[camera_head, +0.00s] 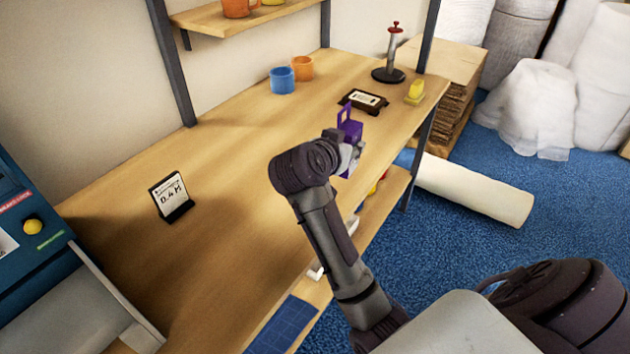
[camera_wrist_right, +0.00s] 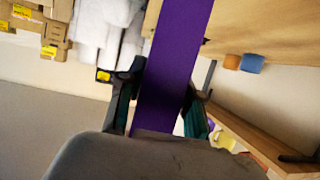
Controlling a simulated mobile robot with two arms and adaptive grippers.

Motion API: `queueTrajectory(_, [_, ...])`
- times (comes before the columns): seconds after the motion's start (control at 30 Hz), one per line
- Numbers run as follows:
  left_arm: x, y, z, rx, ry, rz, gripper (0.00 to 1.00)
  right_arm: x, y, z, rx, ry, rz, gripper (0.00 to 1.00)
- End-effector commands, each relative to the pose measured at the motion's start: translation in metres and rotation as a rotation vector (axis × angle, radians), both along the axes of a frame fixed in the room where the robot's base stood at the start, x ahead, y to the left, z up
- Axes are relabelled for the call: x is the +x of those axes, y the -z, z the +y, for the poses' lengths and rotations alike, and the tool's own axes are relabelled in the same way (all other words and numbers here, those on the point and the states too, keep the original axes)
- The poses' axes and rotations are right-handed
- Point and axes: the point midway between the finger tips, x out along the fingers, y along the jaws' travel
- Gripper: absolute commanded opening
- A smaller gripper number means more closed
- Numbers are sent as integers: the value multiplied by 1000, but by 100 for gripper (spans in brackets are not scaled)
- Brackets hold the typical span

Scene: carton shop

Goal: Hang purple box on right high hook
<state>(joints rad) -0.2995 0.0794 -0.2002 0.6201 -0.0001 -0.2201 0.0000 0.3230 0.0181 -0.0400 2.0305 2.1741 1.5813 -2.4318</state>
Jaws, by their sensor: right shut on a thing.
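The purple box (camera_head: 352,132) has a flat tab with a cut-out window at its top. My right gripper (camera_head: 348,158) is shut on it and holds it upright over the front edge of the wooden table. In the right wrist view the purple box (camera_wrist_right: 172,70) fills the space between the two fingers of the right gripper (camera_wrist_right: 165,105). The arm's wrist hides part of the box in the head view. No hook can be made out in either view. My left gripper is not in view.
On the table (camera_head: 235,150) stand a blue mug (camera_head: 282,80), an orange mug (camera_head: 302,67), a dark stand (camera_head: 390,60), a small dark tray (camera_head: 362,98), a yellow item (camera_head: 415,91) and a sign (camera_head: 171,196). A shelf (camera_head: 215,20) hangs above. A white roll (camera_head: 465,186) lies on the floor.

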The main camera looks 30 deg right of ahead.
Motion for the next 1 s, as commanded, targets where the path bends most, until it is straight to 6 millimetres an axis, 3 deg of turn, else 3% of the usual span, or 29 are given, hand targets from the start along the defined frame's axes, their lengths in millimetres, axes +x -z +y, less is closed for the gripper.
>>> queueTrajectory(0.03, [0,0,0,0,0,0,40,3,-2,-17,0,48,0,0])
queueTrajectory(0.13, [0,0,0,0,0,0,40,6,-3,-40,-1,115,-1,0])
queueTrajectory(0.33, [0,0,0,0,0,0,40,6,-2,-56,-3,162,-1,0])
queueTrajectory(0.67, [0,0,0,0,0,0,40,11,2,-52,-3,160,1,0])
queueTrajectory(1.0, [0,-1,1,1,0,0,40,67,44,-7,-5,158,2,0])
